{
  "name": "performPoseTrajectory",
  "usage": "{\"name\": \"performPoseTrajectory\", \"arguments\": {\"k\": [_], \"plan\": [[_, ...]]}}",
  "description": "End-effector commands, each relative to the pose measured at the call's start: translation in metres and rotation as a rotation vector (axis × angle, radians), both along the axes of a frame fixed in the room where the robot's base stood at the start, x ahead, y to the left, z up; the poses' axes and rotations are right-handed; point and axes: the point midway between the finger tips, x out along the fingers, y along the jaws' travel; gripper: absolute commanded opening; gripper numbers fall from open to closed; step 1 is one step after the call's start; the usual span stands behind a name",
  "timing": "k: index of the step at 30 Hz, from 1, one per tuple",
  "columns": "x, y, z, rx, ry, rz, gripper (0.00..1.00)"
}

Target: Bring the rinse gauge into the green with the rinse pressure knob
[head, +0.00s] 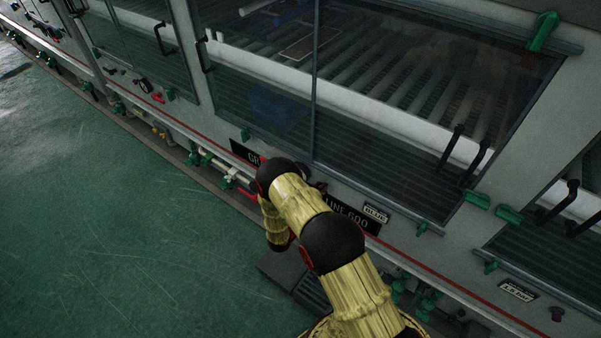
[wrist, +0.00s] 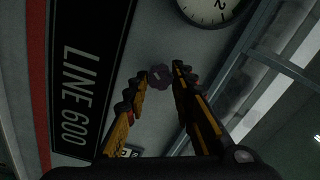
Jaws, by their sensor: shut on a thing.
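The rinse pressure knob (wrist: 160,79) is a small dark purple, lobed knob with a pale mark, on the grey panel in the wrist view. My gripper (wrist: 160,75) has its yellow and black fingers on either side of the knob, shut on it at the tips. A round gauge (wrist: 207,10) with a white face and black marks is just beyond the knob, cut off by the top edge. In the head view my arm hides the gripper, knob and gauge.
A black LINE 600 sign (wrist: 85,75) is left of the knob in the wrist view. In the head view, glass doors with black handles (head: 449,147) and green latches (head: 542,32) line the machine. Pipes and green valves run below. The green floor (head: 120,220) at left is clear.

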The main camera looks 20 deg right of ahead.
Motion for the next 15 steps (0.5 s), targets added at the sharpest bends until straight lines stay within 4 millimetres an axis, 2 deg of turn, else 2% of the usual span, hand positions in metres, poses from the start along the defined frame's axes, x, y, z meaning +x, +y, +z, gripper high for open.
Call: {"name": "performPoseTrajectory", "arguments": {"k": [5, 15], "plan": [[-0.0005, 0.0002, -0.0007, -0.011, 0.018, 0.001, 0.07], [-0.0005, 0.0001, -0.0006, -0.162, 0.247, 0.001, 0.07]]}}
